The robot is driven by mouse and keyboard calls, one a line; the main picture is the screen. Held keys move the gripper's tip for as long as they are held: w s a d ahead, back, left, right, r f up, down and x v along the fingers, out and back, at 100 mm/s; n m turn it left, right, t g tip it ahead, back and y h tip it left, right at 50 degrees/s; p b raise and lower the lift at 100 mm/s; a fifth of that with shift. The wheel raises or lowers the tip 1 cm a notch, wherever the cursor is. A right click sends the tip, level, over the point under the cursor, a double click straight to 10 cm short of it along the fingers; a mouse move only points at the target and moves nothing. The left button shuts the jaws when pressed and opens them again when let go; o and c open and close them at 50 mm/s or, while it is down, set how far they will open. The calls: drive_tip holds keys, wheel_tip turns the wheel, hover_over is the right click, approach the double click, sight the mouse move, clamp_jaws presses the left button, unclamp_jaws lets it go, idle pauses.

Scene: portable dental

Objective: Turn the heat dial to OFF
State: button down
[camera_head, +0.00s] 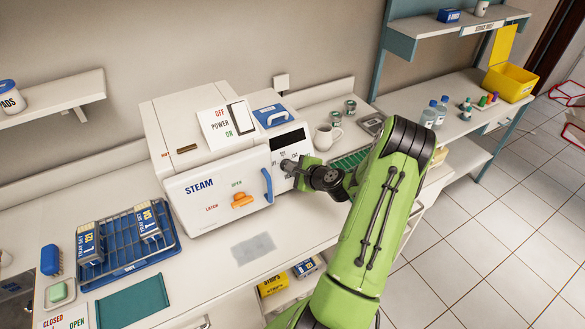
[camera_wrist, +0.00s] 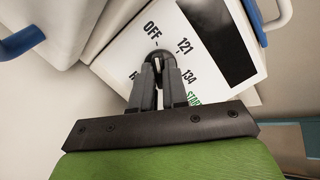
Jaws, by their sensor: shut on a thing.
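The heat dial (camera_wrist: 155,54) is a dark round knob on the white control panel (camera_wrist: 205,60) of the steam machine (camera_head: 200,150). Printed around it are OFF, 121 and 134, with another label partly hidden by a finger. My gripper (camera_wrist: 157,68) is shut on the dial, one finger on each side of a pale strip. In the head view my gripper (camera_head: 291,170) reaches the panel from the right and hides most of the dial. I cannot tell which label the dial points at.
A blue door handle (camera_head: 268,185) and an orange latch (camera_head: 242,200) are left of my gripper. A white mug (camera_head: 325,137) and a green tray (camera_head: 352,158) stand to the right. A blue rack (camera_head: 125,262) sits at the left. The counter before the machine is mostly clear.

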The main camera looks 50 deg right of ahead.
drive_tip(key=c, duration=1.1)
unclamp_jaws()
drive_tip(key=shift+c, duration=0.2)
drive_tip(key=v, duration=1.6)
drive_tip(key=shift+b, duration=0.3)
drive_tip(key=shift+w, duration=0.15)
